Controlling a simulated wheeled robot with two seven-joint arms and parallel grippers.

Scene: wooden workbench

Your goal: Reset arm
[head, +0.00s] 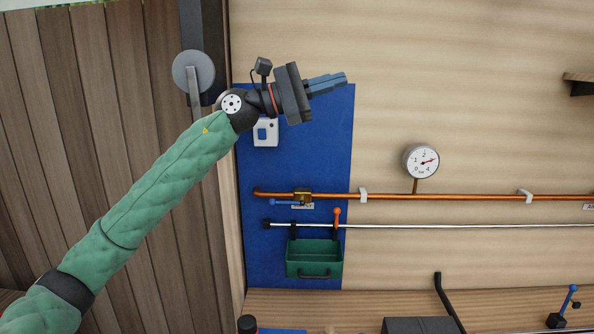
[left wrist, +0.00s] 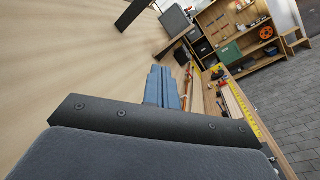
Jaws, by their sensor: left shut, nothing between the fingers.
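My left arm, in a green padded sleeve, reaches up from the lower left in the head view. My left gripper (head: 328,83) is shut and empty, its blue-grey fingers together and pointing right. It is raised in front of the top of a blue wall panel (head: 300,165), above a white plate with a hole. In the left wrist view the closed fingers (left wrist: 161,88) point away from the camera with nothing between them. My right gripper is not in view.
A copper pipe (head: 455,197) with a gauge (head: 420,161) and a steel pipe (head: 450,226) run along the wall. A green bin (head: 314,259) hangs below. The workbench (head: 360,300) is at the bottom.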

